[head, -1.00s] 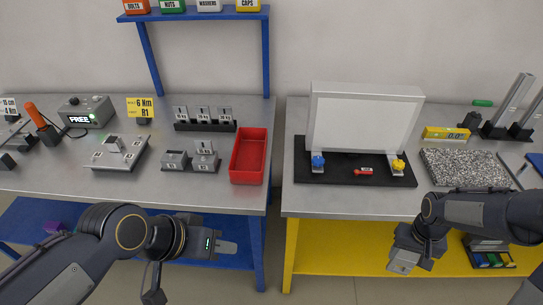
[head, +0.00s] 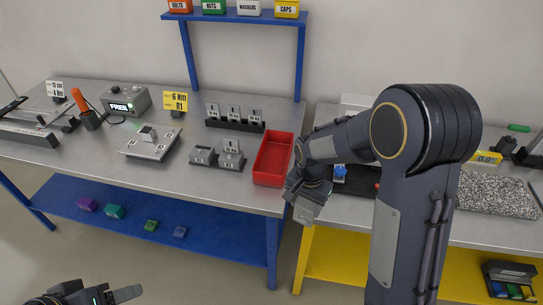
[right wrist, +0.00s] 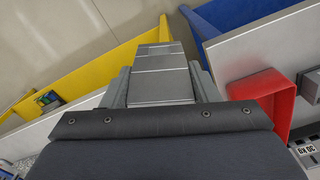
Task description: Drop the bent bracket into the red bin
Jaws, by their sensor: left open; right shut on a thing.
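The red bin (head: 268,179) stands at the front right corner of the left table and looks empty. In the right wrist view its red wall (right wrist: 268,88) shows right of my gripper. My right gripper (head: 308,200) is low, in front of the gap between the tables, just right of the bin and outside it. It is shut on a plain grey metal piece, the bent bracket (right wrist: 160,75), which fills the space between the fingers; its full shape is partly hidden. My left gripper (head: 125,294) is open and empty at the lower left, its lower part cut off by the frame.
Grey blocks (head: 230,160) stand left of the bin, with a dark rack (head: 235,124) behind. My right arm hides much of the right table, including most of the black board (head: 357,188). A blue shelf (head: 215,240) and a yellow shelf (head: 335,260) lie below the tabletops.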

